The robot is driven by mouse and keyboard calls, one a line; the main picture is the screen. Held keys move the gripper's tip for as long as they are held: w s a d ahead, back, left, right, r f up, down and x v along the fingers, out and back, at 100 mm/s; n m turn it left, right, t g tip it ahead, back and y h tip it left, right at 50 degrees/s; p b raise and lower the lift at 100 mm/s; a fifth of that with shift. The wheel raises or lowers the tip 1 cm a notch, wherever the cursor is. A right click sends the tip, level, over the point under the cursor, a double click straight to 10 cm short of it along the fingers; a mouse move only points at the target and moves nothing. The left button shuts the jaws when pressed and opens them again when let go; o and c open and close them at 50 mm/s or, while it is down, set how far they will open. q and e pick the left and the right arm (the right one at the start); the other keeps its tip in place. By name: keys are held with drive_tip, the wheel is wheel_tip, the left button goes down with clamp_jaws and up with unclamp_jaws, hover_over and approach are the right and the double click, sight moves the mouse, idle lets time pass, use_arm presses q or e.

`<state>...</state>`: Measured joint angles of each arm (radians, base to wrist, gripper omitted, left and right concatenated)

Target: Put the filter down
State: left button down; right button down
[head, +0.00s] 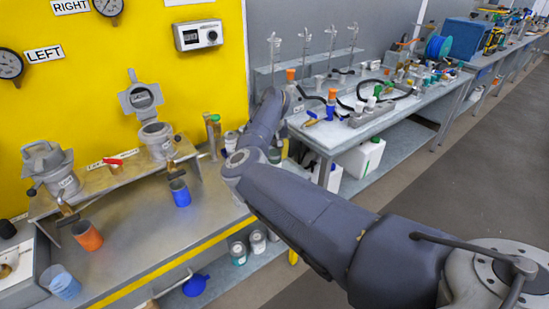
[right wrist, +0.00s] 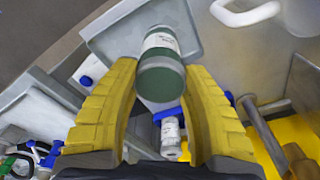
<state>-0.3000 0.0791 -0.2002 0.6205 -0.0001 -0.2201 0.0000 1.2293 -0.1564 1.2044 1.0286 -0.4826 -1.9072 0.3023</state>
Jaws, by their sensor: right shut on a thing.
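A dark green cylinder with a white label, apparently the filter (right wrist: 162,68), is between the yellow fingertips of my right gripper (right wrist: 162,75) in the right wrist view. The fingers press on its two sides, and its green end faces the camera. In the head view my right arm reaches to the gap between the yellow panel and the long bench. The right gripper and the filter cannot be made out clearly there. My left gripper is not in view.
The steel bench (head: 225,208) by the yellow panel (head: 120,50) carries a blue cup (head: 180,193), an orange cup (head: 87,236) and grey housings. A cluttered bench stands behind my arm, with a white jug (head: 362,158) beneath. A blue-capped bottle (right wrist: 171,135) shows beyond the fingers.

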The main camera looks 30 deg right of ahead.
drive_tip(key=shift+f, duration=0.85)
drive_tip(key=shift+f, duration=0.1)
drive_tip(key=c, duration=0.7)
unclamp_jaws()
drive_tip(key=r, duration=0.8)
drive_tip(key=s+r, duration=0.1)
drive_tip(key=r, duration=0.3)
drive_tip(key=shift+a, duration=0.2)
